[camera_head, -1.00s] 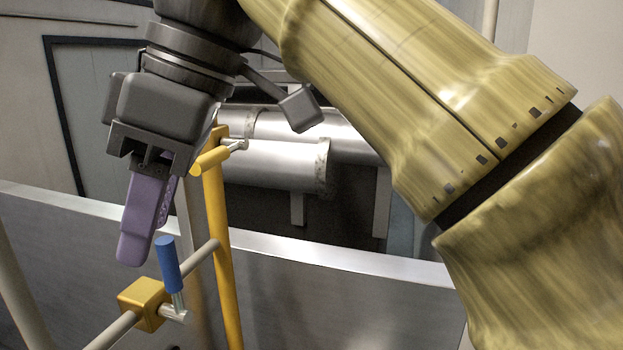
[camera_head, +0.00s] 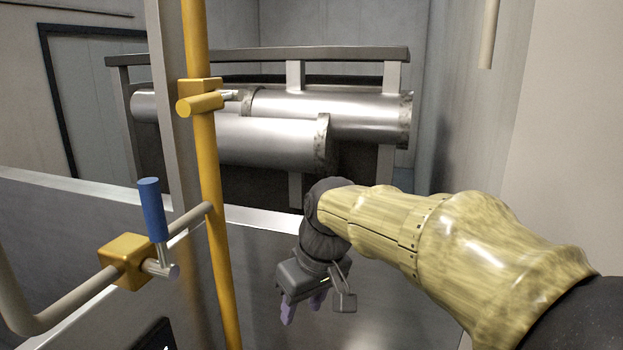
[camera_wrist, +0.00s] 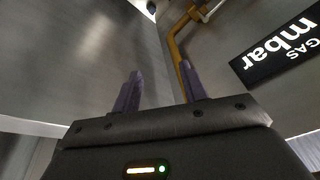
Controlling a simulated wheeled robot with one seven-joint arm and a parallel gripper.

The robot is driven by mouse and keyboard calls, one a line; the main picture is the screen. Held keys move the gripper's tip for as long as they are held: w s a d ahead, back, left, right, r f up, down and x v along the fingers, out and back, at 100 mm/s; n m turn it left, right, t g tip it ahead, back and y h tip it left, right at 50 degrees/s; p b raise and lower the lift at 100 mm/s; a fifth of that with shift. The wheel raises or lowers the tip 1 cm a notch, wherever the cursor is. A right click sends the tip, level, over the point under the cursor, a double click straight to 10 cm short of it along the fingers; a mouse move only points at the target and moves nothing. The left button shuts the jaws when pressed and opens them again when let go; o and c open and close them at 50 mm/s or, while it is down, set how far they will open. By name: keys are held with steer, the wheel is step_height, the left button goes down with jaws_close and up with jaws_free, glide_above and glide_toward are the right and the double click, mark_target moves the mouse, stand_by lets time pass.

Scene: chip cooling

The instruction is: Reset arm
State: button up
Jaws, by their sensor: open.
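My gripper (camera_head: 302,308) hangs low in the middle of the head view, fingers pointing down, in front of the metal panel. It is to the right of the yellow upright pipe. In the wrist view my gripper (camera_wrist: 160,92) shows its two purple fingers spread apart with nothing between them. The arm comes in from the lower right of the head view and bends down at the wrist.
A blue-handled valve (camera_head: 151,210) with a yellow body sits on the grey pipe at left. Silver cylinders (camera_head: 270,140) lie behind the metal panel (camera_head: 380,290). A black "GAS mbar" sign (camera_wrist: 280,48) shows in the wrist view.

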steer(key=s+d+f+m+h+b, duration=0.1)
steer(key=s+d+f+m+b, duration=0.1)
steer(key=d+f, duration=0.3)
steer(key=s+d+f+m+b, duration=0.1)
steer(key=s+d+f+m, duration=0.2)
steer(key=f, duration=0.9)
steer(key=s+d+f+m+h+b, duration=0.1)
steer(key=s+d+f+m+b, duration=0.1)
steer(key=d+f, duration=0.6)
steer(key=shift+s+d+f+t+h+b, duration=0.3)
steer(key=shift+s+d, duration=0.05)
steer(key=shift+s, duration=0.2)
steer(key=shift+c, duration=0.7)
steer(key=shift+w, duration=0.15)
